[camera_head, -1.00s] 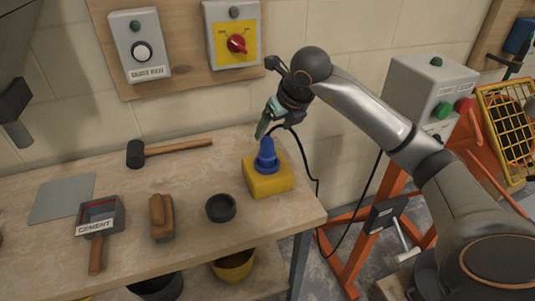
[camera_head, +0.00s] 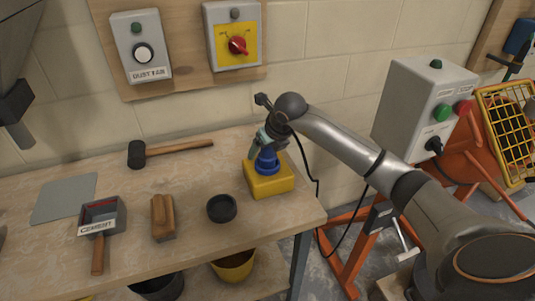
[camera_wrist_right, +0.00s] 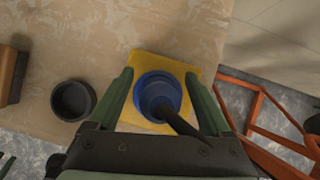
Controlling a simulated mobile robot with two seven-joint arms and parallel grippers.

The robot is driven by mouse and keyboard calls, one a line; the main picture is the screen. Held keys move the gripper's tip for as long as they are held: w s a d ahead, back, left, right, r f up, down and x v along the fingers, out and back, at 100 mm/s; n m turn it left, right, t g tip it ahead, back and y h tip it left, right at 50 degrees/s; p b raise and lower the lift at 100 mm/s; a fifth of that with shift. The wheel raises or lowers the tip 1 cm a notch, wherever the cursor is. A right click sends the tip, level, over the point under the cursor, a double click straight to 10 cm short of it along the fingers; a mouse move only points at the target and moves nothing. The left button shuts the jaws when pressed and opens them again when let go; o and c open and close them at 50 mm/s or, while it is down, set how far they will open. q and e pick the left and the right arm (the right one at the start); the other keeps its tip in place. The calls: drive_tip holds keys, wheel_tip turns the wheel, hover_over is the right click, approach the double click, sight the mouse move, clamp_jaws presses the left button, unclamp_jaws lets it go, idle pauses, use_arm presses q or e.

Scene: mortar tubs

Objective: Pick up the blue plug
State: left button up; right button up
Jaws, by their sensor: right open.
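The blue plug (camera_head: 266,162) stands upright on the yellow block (camera_head: 270,184) near the right end of the workbench. In the right wrist view the blue plug (camera_wrist_right: 157,95) shows from above, with a dark cable or stem running from it towards the gripper. My right gripper (camera_head: 261,149) is at the plug's top. In the wrist view its two green fingers (camera_wrist_right: 160,90) are apart, one on either side of the plug, with gaps visible between fingers and plug. The yellow block (camera_wrist_right: 185,70) lies beneath.
A black round cup (camera_head: 221,208) stands left of the block. A wooden float (camera_head: 162,217), the cement scoop (camera_head: 102,216) and a mallet (camera_head: 150,152) lie farther left. A grey control box (camera_head: 420,105) on an orange frame stands to the right.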

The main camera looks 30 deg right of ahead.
clamp_jaws()
idle(0.6)
drive_tip(key=shift+r, duration=0.1)
